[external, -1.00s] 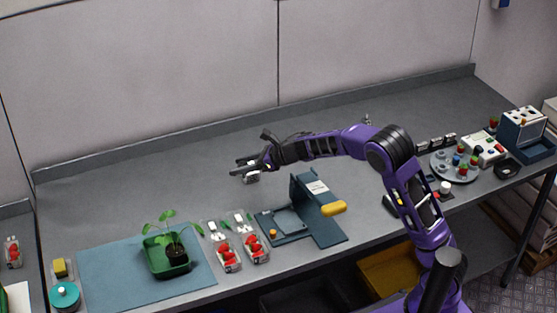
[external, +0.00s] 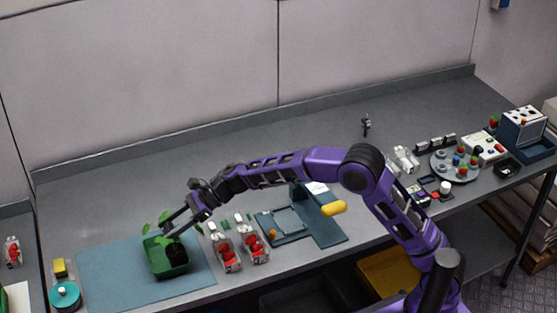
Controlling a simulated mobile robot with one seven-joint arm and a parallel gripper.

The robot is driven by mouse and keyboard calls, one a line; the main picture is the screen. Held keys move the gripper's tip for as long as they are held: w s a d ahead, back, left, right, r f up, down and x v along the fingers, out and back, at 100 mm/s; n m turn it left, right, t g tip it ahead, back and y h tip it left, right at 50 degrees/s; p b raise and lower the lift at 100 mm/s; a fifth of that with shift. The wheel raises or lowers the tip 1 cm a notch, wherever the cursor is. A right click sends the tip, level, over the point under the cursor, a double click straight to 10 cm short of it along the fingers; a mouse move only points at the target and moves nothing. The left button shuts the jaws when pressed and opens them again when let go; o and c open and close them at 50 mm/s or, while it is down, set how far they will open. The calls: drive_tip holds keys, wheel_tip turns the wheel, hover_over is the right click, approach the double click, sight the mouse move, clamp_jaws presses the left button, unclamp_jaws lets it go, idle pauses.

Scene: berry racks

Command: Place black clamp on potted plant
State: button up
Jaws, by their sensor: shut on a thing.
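The potted plant stands in a green tray-like pot (external: 167,266) on a blue-grey mat at the left of the bench. Its leaves (external: 147,229) show on the left, and its stem is partly hidden behind my gripper. My gripper (external: 171,230) is at the plant, just above the pot among the upper leaves, with its fingers pointing left and down. It is shut on a small dark thing, taken as the black clamp, which is hard to make out between the fingers. Whether it touches the stem cannot be told.
Two clear boxes of red berries (external: 227,254) stand just right of the mat (external: 110,285). A dark blue stand (external: 325,226) with a yellow handle is further right. A teal round container (external: 64,296) is at the left front. A small dark object (external: 366,125) stands at the back. The back left bench is clear.

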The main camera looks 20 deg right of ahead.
sight(175, 250)
drive_tip(key=shift+f+b, duration=0.45)
drive_tip(key=shift+f, duration=2.6)
drive_tip(key=o, duration=1.3)
drive_tip(key=shift+d+r, duration=0.1)
drive_tip(key=v, duration=1.2)
